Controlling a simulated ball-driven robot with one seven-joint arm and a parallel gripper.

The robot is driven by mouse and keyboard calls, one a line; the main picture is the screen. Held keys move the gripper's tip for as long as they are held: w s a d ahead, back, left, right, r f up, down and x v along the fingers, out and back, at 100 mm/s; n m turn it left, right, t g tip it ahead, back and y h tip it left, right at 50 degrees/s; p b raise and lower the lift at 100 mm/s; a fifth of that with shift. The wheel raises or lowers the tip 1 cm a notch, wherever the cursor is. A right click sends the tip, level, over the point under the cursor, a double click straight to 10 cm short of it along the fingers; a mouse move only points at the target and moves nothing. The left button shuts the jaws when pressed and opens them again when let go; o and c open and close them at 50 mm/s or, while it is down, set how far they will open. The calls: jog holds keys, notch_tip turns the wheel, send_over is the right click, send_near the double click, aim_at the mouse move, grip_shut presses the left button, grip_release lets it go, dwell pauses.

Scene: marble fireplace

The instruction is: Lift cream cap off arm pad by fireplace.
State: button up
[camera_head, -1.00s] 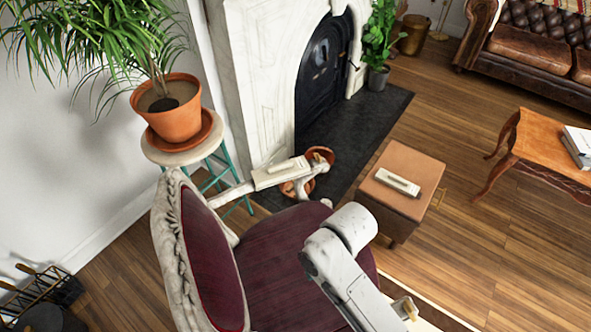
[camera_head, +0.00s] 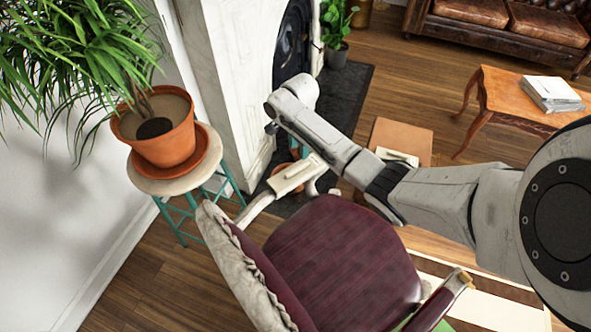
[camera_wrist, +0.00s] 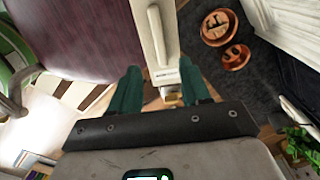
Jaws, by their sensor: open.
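The cream cap (camera_head: 292,178) is a pale, oblong piece lying on the arm pad of the burgundy chair (camera_head: 325,255), near the fireplace. In the wrist view the cream cap (camera_wrist: 152,35) runs from the top edge down to the space between my fingers, with small dark marking at its near end. I cannot tell cap from pad there. My gripper (camera_wrist: 160,88) is open, its green fingers on either side of that near end. Whether they touch it is unclear.
A tan ottoman (camera_head: 402,137) holds another cream piece (camera_head: 398,157), partly behind my arm. A potted plant (camera_head: 158,140) stands on a stool left of the chair. The marble fireplace (camera_head: 215,70) and terracotta pots (camera_wrist: 220,28) are close by.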

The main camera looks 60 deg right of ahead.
aim_at(298, 167)
jog(key=shift+a+f, duration=0.1)
jog(key=shift+f, duration=4.3)
jog(key=shift+c, duration=0.3)
grip_shut()
